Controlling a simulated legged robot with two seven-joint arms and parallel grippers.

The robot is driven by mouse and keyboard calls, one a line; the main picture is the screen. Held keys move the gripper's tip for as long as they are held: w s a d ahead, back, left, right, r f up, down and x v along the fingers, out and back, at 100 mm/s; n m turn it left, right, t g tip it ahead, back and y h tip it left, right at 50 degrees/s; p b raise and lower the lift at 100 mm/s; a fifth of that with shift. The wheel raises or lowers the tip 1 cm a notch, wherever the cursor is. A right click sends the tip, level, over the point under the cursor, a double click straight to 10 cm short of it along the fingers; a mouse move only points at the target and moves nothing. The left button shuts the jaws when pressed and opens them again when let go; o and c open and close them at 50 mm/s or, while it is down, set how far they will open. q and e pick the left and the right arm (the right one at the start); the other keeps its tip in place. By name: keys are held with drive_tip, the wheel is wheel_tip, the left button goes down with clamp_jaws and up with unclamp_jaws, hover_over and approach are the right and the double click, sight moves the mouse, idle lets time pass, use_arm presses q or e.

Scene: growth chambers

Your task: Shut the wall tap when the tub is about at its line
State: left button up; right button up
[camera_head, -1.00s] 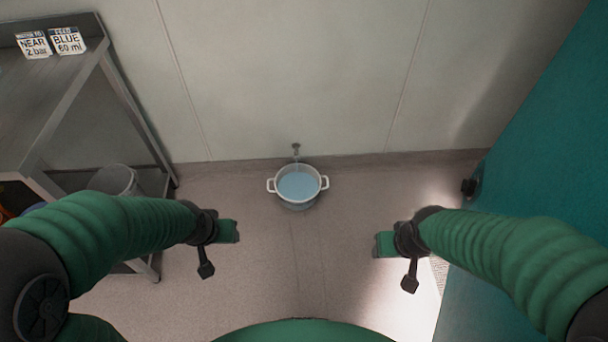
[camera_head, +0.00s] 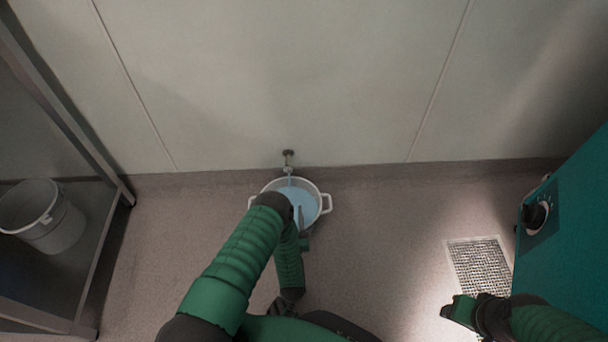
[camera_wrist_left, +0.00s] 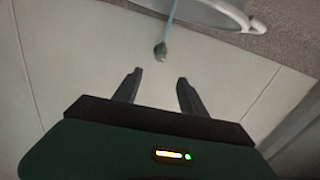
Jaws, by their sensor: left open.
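The wall tap (camera_head: 288,158) sticks out low on the wall above the white two-handled tub (camera_head: 326,203). A thin stream runs from it into pale blue water (camera_head: 309,196). My left arm covers part of the tub, and a level line cannot be made out.
A metal shelf (camera_head: 75,165) with a grey bucket (camera_head: 45,222) stands at left. A teal cabinet (camera_head: 575,230) with a black knob (camera_head: 536,215) stands at right, beside a floor grate (camera_head: 480,266). The floor right of the tub is clear.

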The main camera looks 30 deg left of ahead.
use_arm(q)
drive_tip(key=b+x, duration=0.9)
drive_tip(key=x, duration=0.7)
drive_tip(key=shift+w+r, duration=0.1)
clamp_jaws()
